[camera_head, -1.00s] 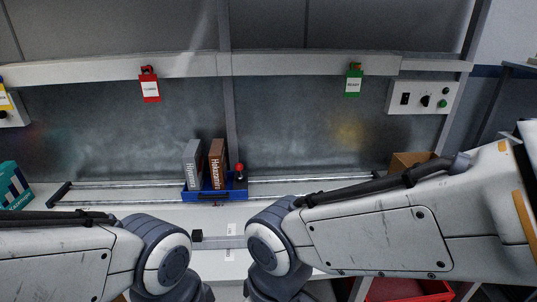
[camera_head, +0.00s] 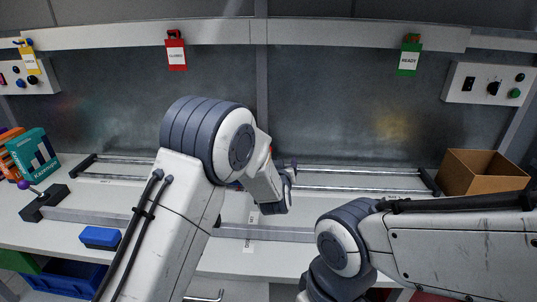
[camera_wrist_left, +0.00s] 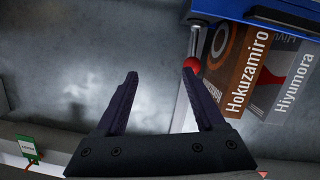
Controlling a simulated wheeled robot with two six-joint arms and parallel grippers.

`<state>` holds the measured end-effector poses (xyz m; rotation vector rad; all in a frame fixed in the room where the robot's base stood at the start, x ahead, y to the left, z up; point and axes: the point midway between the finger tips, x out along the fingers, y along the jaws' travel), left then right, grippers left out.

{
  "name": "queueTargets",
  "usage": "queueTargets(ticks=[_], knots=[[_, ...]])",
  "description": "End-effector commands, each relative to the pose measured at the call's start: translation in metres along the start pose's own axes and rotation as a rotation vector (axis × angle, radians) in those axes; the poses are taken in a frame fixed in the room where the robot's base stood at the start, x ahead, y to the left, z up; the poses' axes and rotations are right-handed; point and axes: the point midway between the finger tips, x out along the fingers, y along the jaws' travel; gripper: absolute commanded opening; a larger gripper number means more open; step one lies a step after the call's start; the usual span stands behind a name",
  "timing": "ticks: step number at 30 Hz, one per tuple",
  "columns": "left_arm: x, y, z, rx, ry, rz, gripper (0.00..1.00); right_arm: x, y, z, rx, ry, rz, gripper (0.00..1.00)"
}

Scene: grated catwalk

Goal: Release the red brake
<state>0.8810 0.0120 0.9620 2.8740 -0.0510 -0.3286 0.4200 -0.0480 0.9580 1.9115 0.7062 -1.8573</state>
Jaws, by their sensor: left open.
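The red ball knob (camera_wrist_left: 192,64) of the brake shows in the left wrist view, at the tip of the right-hand finger, beside a blue carrier (camera_wrist_left: 278,18). My left gripper (camera_wrist_left: 160,73) is open, with nothing between its fingers. The knob lies at one side of the opening; I cannot tell whether the finger touches it. In the head view my left arm (camera_head: 190,200) reaches over the bench and hides the carrier, most of the brake and my left fingers. My right arm (camera_head: 455,240) is low at the right; its gripper is out of view.
A brown book (camera_wrist_left: 248,75) and a grey book (camera_wrist_left: 289,90) stand by the carrier. Rails (camera_head: 350,172) run along the bench. An open cardboard box (camera_head: 470,182) is at right. A purple-knobbed lever (camera_head: 40,198) and a blue block (camera_head: 100,237) are at left.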

Motion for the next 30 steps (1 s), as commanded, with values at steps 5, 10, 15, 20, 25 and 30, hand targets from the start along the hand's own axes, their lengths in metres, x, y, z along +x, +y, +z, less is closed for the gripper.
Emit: queueTargets(ticks=[5,10,15,20,25,30], knots=[[0.029,-0.042,0.002,-0.017,0.197,-0.081,0.71,0.013,0.001,0.001,0.0,0.0,0.0,0.5],[0.038,-0.052,-0.004,-0.02,0.255,-0.101,0.71,0.013,0.001,0.001,0.0,0.0,0.0,0.5],[0.059,-0.054,-0.011,-0.018,0.257,-0.1,0.71,0.008,0.001,0.0,0.0,0.0,0.0,0.5],[0.087,-0.057,-0.018,-0.019,0.256,-0.1,0.71,0.004,0.0,0.0,0.0,0.0,0.0,0.5],[0.112,-0.059,-0.023,-0.019,0.254,-0.1,0.71,0.001,0.0,0.0,0.0,0.0,0.0,0.5],[0.126,-0.06,-0.026,-0.018,0.253,-0.099,0.71,0.0,0.0,0.0,0.0,0.0,0.0,0.5]])
